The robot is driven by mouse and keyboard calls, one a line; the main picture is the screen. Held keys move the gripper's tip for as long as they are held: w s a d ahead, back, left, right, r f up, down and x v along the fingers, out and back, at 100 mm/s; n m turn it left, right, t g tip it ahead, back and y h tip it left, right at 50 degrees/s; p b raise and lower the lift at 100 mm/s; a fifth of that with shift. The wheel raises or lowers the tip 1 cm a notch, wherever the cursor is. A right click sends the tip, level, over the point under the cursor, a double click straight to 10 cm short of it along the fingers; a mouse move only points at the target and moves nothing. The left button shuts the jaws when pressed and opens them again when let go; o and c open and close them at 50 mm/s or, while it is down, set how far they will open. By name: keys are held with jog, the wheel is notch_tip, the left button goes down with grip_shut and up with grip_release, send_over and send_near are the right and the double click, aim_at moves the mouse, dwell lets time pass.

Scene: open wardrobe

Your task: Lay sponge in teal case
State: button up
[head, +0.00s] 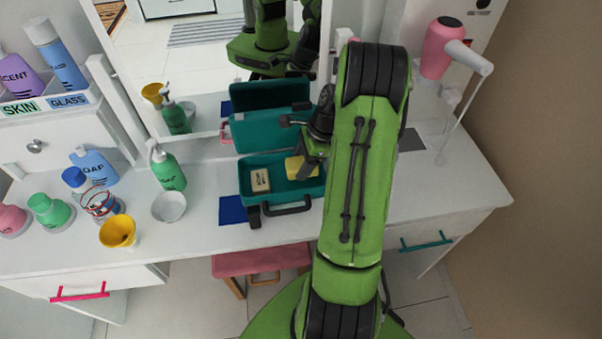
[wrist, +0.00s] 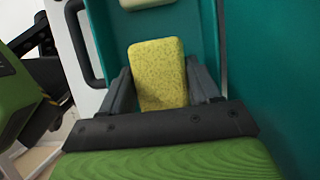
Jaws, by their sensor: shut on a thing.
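The teal case (head: 280,205) stands open on the white table, its lid (head: 270,128) raised at the back. A yellow sponge (wrist: 158,75) is between the fingers of my gripper (wrist: 160,95), which is shut on it. In the head view the sponge (head: 300,167) shows at the right part of the case interior, partly hidden by my gripper (head: 312,160). I cannot tell whether the sponge touches the case floor. A beige block like a soap bar (head: 260,181) lies in the left part of the case.
A white bowl (head: 169,206), a yellow cup (head: 118,231) and a green pump bottle (head: 167,168) stand left of the case. A blue cloth-like square (head: 232,210) lies beside it. A mirror (head: 205,60) stands behind. A pink stool (head: 262,262) is below the table front.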

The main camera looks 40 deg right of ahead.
notch_tip(320, 180, down, 4)
jog(key=shift+r+b, duration=0.2)
jog(key=shift+b, duration=0.3)
jog(key=shift+r, duration=0.1)
jog(key=o, duration=1)
